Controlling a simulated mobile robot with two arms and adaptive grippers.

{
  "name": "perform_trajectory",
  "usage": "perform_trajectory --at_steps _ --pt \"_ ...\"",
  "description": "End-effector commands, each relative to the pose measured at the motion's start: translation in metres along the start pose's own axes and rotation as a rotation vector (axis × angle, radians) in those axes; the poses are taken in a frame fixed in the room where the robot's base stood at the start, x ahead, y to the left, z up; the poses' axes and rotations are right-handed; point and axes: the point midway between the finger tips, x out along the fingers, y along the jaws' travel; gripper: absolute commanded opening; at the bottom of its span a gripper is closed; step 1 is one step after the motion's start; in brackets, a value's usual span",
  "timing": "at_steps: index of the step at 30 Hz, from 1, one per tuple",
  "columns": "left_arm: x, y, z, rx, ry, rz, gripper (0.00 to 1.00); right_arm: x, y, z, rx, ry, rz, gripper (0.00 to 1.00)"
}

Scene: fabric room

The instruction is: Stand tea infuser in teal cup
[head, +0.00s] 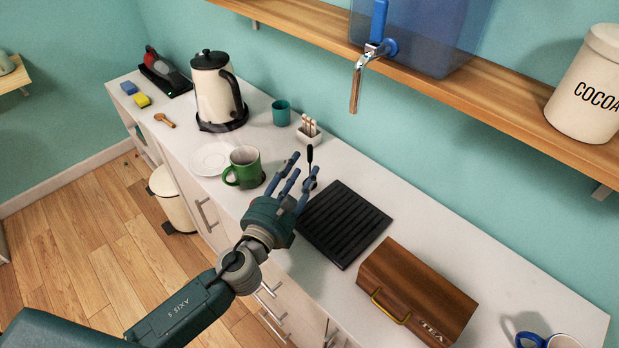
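The teal cup (281,113) stands upright near the back wall, right of the kettle. My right gripper is not in view.
A green mug (243,168) stands left of my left gripper, beside a white saucer (209,160). A small white holder (308,136) stands right of the teal cup. The black ribbed tray (345,222) and a wooden tea box (416,292) lie to the right. A tap (358,80) hangs above the counter.

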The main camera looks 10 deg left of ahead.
Motion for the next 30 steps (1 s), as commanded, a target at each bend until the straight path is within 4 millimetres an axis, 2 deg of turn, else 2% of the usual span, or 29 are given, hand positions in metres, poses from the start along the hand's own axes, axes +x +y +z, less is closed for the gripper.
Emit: perform_trajectory --at_steps 4,15,23,25,29,30 --pt "0.011 0.0 0.001 0.0 0.0 0.0 0.37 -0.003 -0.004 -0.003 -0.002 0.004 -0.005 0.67" --pt "0.058 0.005 0.0 -0.001 0.0 0.0 0.37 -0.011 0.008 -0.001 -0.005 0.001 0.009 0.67" --pt "0.061 0.005 -0.001 0.0 0.0 -0.001 0.37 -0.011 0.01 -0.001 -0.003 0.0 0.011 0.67" --pt "0.06 0.005 -0.001 0.0 0.0 0.0 0.27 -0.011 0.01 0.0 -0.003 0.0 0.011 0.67" --pt "0.06 0.005 -0.001 0.0 0.0 0.0 0.01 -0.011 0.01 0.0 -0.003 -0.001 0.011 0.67" --pt "0.06 0.005 -0.001 0.0 0.0 0.0 0.0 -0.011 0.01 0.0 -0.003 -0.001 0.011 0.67"
